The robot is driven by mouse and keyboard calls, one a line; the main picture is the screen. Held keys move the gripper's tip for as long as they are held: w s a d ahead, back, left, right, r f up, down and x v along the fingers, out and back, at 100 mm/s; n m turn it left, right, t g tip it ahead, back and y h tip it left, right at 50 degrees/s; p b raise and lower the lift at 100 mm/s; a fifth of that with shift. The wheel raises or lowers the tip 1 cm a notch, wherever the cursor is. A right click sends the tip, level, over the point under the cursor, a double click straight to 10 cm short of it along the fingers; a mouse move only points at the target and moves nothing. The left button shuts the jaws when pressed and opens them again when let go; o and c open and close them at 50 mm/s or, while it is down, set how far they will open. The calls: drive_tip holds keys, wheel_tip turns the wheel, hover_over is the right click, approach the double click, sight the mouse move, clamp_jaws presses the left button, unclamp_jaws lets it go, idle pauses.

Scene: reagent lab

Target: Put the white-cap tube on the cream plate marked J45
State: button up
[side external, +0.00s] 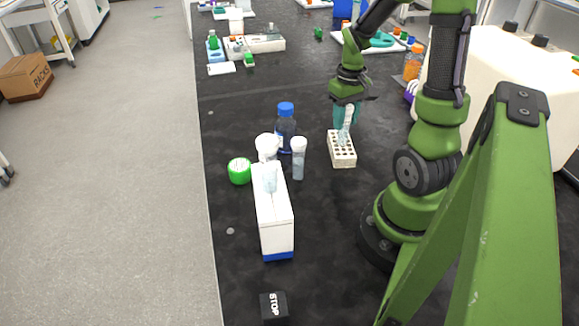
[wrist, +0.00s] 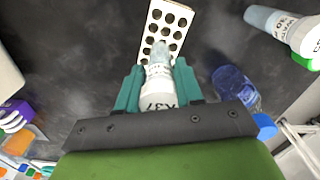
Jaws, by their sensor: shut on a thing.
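My gripper (wrist: 158,82) is shut on a pale, clear tube (wrist: 160,52) with a white, marked cap (wrist: 165,98). In the side view the gripper (side external: 347,112) holds this tube (side external: 344,134) roughly upright over a cream block with rows of holes (side external: 335,160). The block also shows ahead of the fingers in the wrist view (wrist: 151,28). I cannot tell whether the tube's lower end is in a hole or above it. A second white-capped tube (side external: 299,162) stands left of the block. I can read no J45 mark on any plate.
A blue-capped bottle (side external: 286,128) stands behind the second tube. A white box (side external: 275,225), a green lid (side external: 239,171) and a white-lidded container (side external: 267,145) are to the left. A small white plate (side external: 221,69) lies farther back. Bare dark bench lies between.

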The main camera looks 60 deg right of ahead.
drive_tip(key=o, duration=1)
drive_tip(key=shift+f, duration=0.1)
drive_tip(key=shift+r, duration=0.3)
drive_tip(key=r, duration=1.2)
drive_tip(key=shift+w+a, duration=0.2)
drive_tip(key=shift+a, duration=0.15)
drive_tip(key=a+r+t, duration=0.1)
drive_tip(key=a+t, duration=0.1)
drive_tip(key=a, duration=0.5)
drive_tip(key=w+a+r+n+t+y, duration=0.1)
drive_tip(key=a+t, duration=0.1)
drive_tip(key=a, duration=0.6)
drive_tip(key=a+r+n+t+y, duration=0.1)
drive_tip(key=a+t, duration=0.2)
drive_tip(key=a, duration=0.5)
drive_tip(key=shift+w+a+r, duration=0.15)
drive_tip(key=shift+w+a, duration=0.05)
drive_tip(key=shift+w, duration=0.15)
